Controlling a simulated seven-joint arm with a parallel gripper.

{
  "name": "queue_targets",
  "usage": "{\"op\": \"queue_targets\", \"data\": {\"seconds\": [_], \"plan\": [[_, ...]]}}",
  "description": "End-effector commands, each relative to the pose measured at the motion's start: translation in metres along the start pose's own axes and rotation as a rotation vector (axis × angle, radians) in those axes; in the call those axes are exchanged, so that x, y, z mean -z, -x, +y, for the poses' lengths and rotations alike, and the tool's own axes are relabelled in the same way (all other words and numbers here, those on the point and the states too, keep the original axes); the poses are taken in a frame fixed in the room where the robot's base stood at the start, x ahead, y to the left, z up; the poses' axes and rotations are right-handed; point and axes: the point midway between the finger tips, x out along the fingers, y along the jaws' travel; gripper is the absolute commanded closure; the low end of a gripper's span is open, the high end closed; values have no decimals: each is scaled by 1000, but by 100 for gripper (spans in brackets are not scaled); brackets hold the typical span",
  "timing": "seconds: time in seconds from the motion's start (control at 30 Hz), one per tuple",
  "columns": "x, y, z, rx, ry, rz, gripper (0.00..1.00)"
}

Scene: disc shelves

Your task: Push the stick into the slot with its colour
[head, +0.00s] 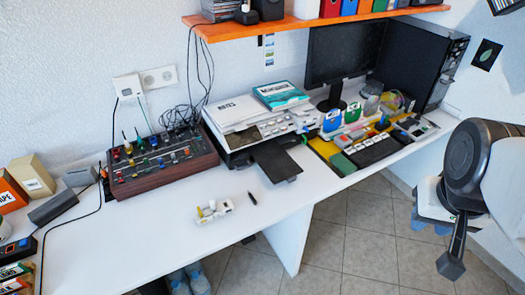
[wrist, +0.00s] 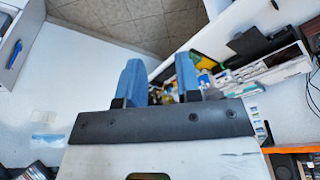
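A small dark stick-shaped thing (head: 251,198) lies on the white desk in the head view. Just left of it is a small white block with yellow parts (head: 211,210). I cannot make out any slots or matching colours on it at this size. My gripper (head: 431,229) is at the right in the head view, past the desk's front edge and far from both. In the wrist view my gripper (wrist: 160,78) shows two blue fingers apart, with nothing clearly held between them; colourful desk items show behind.
A wooden-sided box with coloured knobs (head: 165,163), a printer (head: 250,120) with its tray out, and a yellow board with blocks (head: 322,147) stand on the desk. A monitor (head: 343,50) is behind, under an orange shelf (head: 290,24).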

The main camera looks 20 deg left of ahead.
Motion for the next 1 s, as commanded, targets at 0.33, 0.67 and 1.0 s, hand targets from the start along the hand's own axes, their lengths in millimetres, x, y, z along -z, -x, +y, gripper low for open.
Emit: {"op": "queue_targets", "data": {"seconds": [0.33, 0.67, 1.0], "plan": [[27, -9, -19, 13, 29, -19, 68], [84, -38, -77, 38, 95, -57, 68], [130, -80, -159, 56, 167, -98, 68]]}}
